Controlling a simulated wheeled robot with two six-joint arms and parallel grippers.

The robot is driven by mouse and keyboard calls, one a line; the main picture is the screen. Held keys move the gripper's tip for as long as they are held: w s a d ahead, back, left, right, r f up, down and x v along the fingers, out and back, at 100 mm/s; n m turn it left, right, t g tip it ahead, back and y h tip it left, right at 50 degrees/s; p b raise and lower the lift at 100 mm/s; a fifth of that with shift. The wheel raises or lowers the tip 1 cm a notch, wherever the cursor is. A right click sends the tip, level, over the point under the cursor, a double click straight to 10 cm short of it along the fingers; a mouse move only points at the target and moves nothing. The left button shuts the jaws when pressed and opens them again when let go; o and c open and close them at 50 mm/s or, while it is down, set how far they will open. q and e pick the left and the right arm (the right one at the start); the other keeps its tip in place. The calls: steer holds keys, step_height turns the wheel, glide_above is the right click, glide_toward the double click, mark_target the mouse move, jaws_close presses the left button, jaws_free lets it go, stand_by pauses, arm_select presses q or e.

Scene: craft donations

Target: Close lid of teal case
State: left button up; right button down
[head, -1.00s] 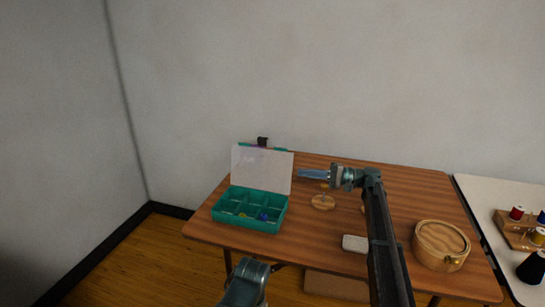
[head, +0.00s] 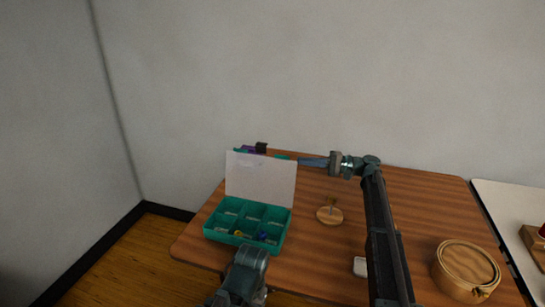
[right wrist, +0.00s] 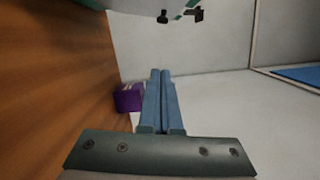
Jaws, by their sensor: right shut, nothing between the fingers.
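The teal case (head: 214,233) stands on the left of the table, its compartments showing and some holding small coloured pieces. Its pale lid (head: 261,180) stands open, roughly upright, at the case's far side. My right gripper (head: 300,161) is shut and empty, its blue fingers pointing left at the lid's upper right corner. I cannot tell whether they touch the lid. The shut fingers also show in the right wrist view (right wrist: 162,73). My left gripper is not in view.
A purple thing (head: 247,149) with teal and dark parts is behind the lid. A wooden disc with a stem (head: 329,215) stands right of the case. A round wooden box (head: 465,268) is farther right. A white table (head: 508,212) adjoins.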

mark_target(273, 161)
steer(key=shift+s+a+r+p, duration=0.2)
steer(key=shift+s+a, duration=0.15)
steer(key=shift+a, duration=1.55)
steer(key=shift+s+a+r+p, duration=0.25)
steer(key=shift+s+a, duration=0.1)
steer(key=shift+a, duration=1.55)
steer(key=shift+s+a+r+p, duration=0.2)
steer(key=shift+s+a, duration=0.15)
steer(key=shift+a, duration=1.55)
